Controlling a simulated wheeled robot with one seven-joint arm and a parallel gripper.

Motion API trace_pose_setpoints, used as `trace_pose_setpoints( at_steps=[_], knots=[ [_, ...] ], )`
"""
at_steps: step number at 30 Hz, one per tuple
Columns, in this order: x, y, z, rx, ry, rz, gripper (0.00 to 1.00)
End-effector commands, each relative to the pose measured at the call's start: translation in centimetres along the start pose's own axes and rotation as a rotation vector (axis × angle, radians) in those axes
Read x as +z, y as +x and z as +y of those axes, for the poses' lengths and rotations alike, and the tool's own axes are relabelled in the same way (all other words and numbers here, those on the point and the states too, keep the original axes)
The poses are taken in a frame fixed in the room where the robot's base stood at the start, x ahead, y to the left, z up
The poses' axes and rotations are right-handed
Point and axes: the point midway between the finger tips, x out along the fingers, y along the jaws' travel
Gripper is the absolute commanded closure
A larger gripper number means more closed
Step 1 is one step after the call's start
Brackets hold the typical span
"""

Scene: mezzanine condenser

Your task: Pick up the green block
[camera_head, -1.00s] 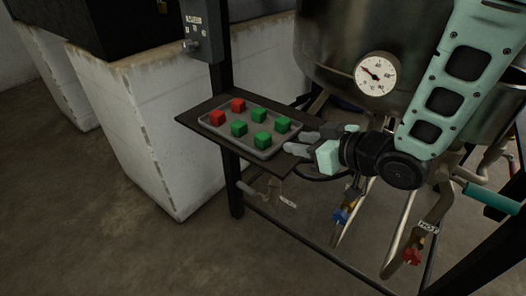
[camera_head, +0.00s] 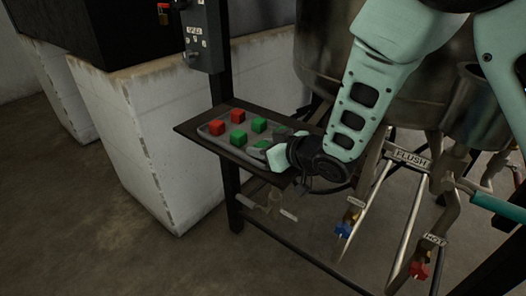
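Several green blocks sit on a small tray (camera_head: 206,133). One green block (camera_head: 238,138) is at the front left of the green ones, and another (camera_head: 259,125) is behind it. Two red blocks, one at the left (camera_head: 215,128) and one at the back (camera_head: 238,115), share the tray. My gripper (camera_head: 268,143) is low over the tray's right part, at the right-hand green blocks. A dark green block (camera_head: 281,132) shows only partly behind it. The gripper's pale body and fingers cover much of that area, so whether they touch or hold a block is hidden.
The tray lies on a dark shelf (camera_head: 196,136) fixed to a frame post. A metal tank (camera_head: 325,60) stands behind my arm. Pipes with a blue valve (camera_head: 343,229) and red valve (camera_head: 419,270) run below right. A pale plinth (camera_head: 150,140) stands left.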

Motion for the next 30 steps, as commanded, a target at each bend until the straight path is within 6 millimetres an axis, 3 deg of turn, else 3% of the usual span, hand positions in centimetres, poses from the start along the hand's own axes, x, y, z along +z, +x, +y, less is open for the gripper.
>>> trace_pose_setpoints(
  at_steps=[7,10,20,30],
  knots=[
    [-0.1,0.1,0.0,0.0,0.0,0.001,0.66],
    [-0.1,0.1,0.0,0.0,0.0,0.001,0.92],
    [-0.5,0.0,0.0,0.0,0.0,0.003,0.92],
    [-6.1,-2.4,0.1,0.001,0.0,0.007,0.92]
  ],
)
